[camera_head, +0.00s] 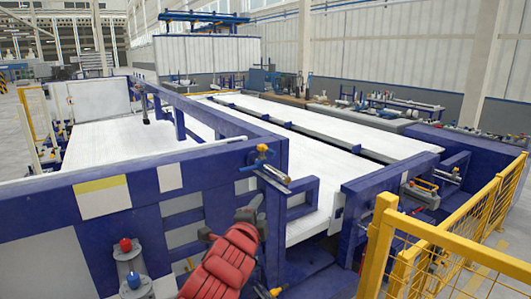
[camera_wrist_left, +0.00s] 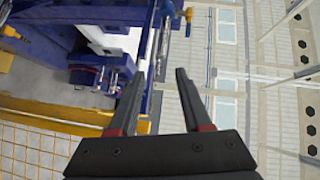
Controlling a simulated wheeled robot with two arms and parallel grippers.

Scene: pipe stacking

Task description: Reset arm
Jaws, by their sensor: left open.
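My left gripper (camera_wrist_left: 161,74) shows large in the left wrist view, its two dark fingers apart with nothing between them. In the head view, my red left arm rises from the bottom, and the dark left gripper (camera_head: 249,210) at its end is small, in front of the blue machine frame (camera_head: 215,165). Its fingers are hard to make out there, and I cannot tell whether it touches the frame. My right gripper is in neither view.
A yellow fence (camera_head: 450,237) stands at the right. A long white bed (camera_head: 330,125) runs back beside the frame. Red and blue knobs (camera_head: 126,245) sit at the lower left. A grey floor (camera_head: 512,226) shows beyond the fence.

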